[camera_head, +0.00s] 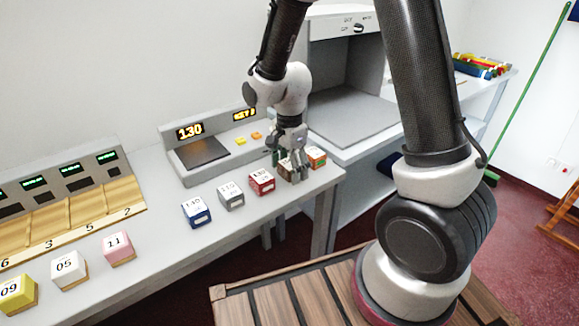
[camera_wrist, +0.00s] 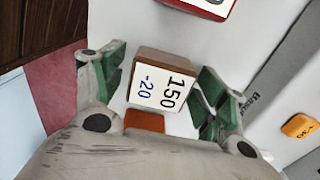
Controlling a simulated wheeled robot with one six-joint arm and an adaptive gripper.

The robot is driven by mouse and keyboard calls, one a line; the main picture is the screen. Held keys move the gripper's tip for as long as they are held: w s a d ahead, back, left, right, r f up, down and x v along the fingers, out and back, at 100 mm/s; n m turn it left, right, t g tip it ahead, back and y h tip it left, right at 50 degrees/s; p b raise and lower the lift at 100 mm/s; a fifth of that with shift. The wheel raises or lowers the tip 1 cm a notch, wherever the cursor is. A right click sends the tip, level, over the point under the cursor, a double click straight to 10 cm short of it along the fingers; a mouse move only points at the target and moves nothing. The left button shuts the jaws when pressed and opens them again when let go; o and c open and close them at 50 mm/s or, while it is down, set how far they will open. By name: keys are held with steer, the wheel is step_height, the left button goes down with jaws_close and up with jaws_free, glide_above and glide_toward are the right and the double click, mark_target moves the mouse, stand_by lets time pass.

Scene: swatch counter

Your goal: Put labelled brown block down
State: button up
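The labelled brown block (camera_wrist: 155,56) has a white top label reading 150 and -20. In the head view the brown block (camera_head: 286,174) is partly hidden by my gripper (camera_head: 291,168). In the wrist view my gripper (camera_wrist: 160,88) has its green-padded fingers on both sides of the block. Narrow gaps seem to show between the pads and the block, so the fingers look open around it.
Red (camera_head: 261,183), grey (camera_head: 231,196) and blue (camera_head: 196,212) blocks stand left of it. A scale reading 130 (camera_head: 205,153) is behind. The counter's right edge (camera_head: 338,182) is near.

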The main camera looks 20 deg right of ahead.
step_height(320, 180, up, 12)
steer(key=s+d+r+n+t, duration=0.2)
steer(key=s+d+r+n, duration=0.4)
steer(key=s, duration=0.3)
steer(key=s+d+r+n+t, duration=0.2)
steer(key=s+d+r+n, duration=0.4)
steer(key=s+d+n, duration=0.2)
steer(key=shift+s+d, duration=0.45)
steer(key=shift+s, duration=0.6)
